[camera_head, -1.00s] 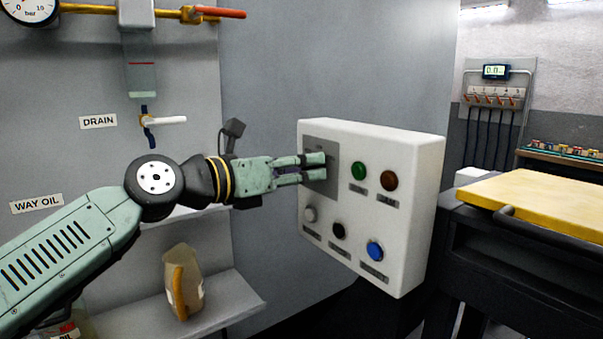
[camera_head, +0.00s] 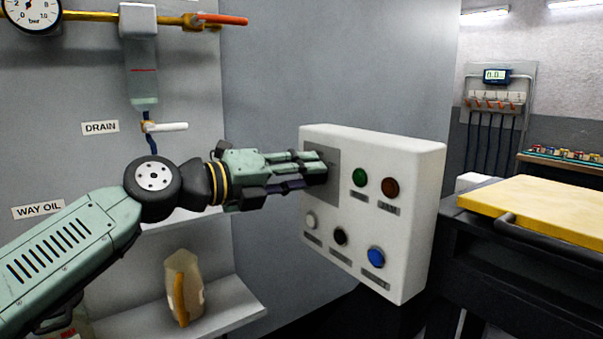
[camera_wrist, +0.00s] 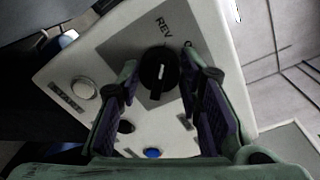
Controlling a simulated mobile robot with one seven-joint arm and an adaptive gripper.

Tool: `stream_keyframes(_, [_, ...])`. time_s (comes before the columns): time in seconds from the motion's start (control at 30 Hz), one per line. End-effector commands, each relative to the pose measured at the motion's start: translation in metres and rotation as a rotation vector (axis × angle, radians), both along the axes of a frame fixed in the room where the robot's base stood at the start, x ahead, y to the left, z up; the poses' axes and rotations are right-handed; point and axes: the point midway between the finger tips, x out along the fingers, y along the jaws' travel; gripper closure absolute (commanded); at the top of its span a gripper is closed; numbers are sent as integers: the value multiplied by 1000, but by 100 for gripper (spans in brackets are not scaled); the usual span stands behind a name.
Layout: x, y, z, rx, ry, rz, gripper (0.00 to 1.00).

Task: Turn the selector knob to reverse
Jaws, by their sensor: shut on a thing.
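The selector knob (camera_wrist: 160,74) is round and black with a white pointer mark. It sits on a grey plate (camera_wrist: 128,50) of the white control box (camera_head: 420,200). In the wrist view the mark stands nearly upright, roughly in line with the REV label (camera_wrist: 165,27) above the knob. Another label to the right is mostly hidden by a finger. My gripper (camera_head: 318,168) reaches the plate from the left, its fingers on either side of the knob and shut on it. In the head view the fingers hide the knob.
Green (camera_head: 360,177), red-brown (camera_head: 390,188), white (camera_head: 310,220), black (camera_head: 340,236) and blue (camera_head: 376,257) buttons sit close by on the box. A shelf with a jug (camera_head: 184,288) is below the arm. A yellow-topped bench (camera_head: 540,210) stands at right.

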Motion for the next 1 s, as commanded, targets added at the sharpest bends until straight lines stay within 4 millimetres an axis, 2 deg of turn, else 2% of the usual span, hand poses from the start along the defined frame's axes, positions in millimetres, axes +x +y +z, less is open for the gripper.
stream_keyframes(0.67, [1, 1, 2, -38, 45, 3, 95])
stream_keyframes(0.7, [1, 1, 2, -37, 44, 3, 65])
stream_keyframes(1.0, [0, 0, 1, -35, 45, 2, 47])
